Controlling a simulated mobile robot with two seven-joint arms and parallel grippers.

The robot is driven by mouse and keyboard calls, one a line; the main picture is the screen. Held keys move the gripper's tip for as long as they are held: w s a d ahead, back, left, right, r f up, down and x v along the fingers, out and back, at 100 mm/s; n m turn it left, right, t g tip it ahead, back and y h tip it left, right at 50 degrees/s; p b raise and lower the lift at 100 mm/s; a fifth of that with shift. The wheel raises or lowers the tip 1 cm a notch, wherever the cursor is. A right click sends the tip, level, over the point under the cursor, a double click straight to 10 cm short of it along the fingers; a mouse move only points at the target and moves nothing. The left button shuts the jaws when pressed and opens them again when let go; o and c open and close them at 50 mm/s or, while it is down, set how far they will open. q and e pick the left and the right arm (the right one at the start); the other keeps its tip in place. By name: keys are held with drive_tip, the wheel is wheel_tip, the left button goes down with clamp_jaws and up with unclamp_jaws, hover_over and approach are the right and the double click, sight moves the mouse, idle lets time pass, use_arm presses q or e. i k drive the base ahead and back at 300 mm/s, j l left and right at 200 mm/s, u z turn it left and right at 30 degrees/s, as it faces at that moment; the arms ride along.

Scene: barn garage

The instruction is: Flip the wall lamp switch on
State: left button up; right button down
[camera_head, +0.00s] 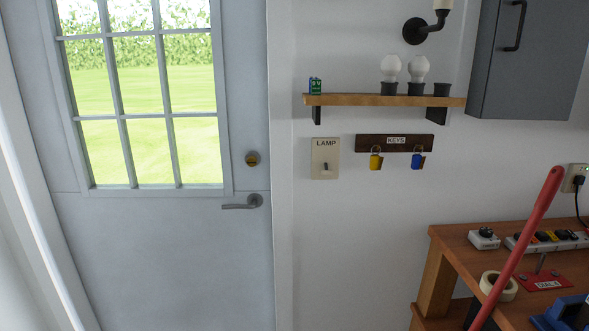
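The lamp switch plate (325,148) is a beige rectangle on the white wall, labelled "LAMP", just right of the door. Its small dark toggle (325,167) sits in the lower half; its position is too small to tell for sure. The wall lamp (428,25) is a dark curved bracket with a pale top, mounted above the shelf and cut off by the top edge. I cannot tell whether it is lit. Neither of my grippers shows in the head view.
A wooden shelf (385,100) with bulbs and a battery sits above the switch. A key rack (394,142) hangs to its right. The grey door (150,250) is left. A workbench (450,240) and a red pole (530,225) stand lower right. The wall below the switch is clear.

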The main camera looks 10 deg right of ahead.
sight(326, 172)
drive_tip(key=i+l+u, duration=0.3)
drive_tip(key=i, duration=0.35)
drive_tip(key=i+l+u, duration=0.25)
drive_tip(key=i+l, duration=0.3)
